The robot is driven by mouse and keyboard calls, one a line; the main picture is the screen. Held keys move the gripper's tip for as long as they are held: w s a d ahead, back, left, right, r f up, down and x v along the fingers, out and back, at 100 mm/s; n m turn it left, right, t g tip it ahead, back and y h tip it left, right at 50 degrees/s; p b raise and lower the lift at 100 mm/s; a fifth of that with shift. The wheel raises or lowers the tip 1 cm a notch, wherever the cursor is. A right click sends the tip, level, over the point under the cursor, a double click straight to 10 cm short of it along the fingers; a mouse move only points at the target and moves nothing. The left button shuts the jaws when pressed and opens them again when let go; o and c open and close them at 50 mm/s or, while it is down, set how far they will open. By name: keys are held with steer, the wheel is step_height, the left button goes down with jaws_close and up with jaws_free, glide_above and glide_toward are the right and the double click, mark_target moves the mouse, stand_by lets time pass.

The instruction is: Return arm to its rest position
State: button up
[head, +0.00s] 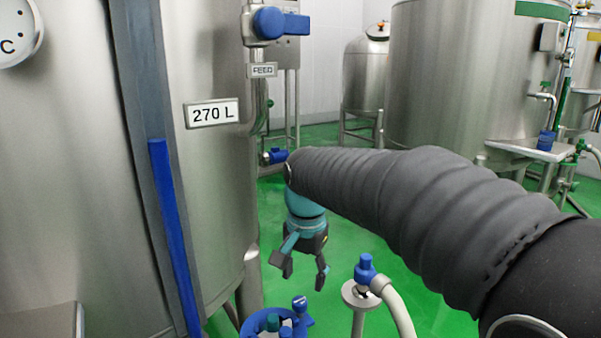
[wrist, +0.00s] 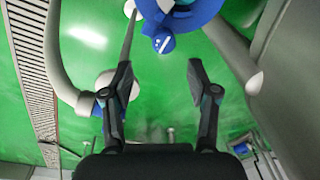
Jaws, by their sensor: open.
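My gripper (head: 301,266) hangs fingers down from the end of my dark sleeved arm in the head view. Its two fingers are spread apart with nothing between them. In the wrist view my gripper (wrist: 160,80) also shows open and empty, over green floor. In the head view it is beside the large steel tank with the 270 L label (head: 211,113), apart from the tank wall.
Below my gripper is a blue ring-shaped holder (head: 262,320) with a blue-topped item (head: 299,304). A blue valve (head: 365,268) on a stand with a pale hose (head: 396,305) is to the right. More steel tanks (head: 450,80) stand behind. A floor grate (wrist: 35,70) runs along the left in the wrist view.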

steer(key=s+d+f+n+t, duration=0.1)
steer(key=s+d+n+t, duration=0.1)
steer(key=s+d, duration=0.5)
steer(key=s+d+f+n+t, duration=0.1)
steer(key=s+d+n+t, duration=0.1)
steer(key=s+d, duration=0.6)
steer(key=s+n, duration=0.1)
steer(key=s, duration=0.4)
steer(key=shift+f+t, duration=0.3)
steer(key=shift+f, duration=0.05)
steer(key=shift+d, duration=0.1)
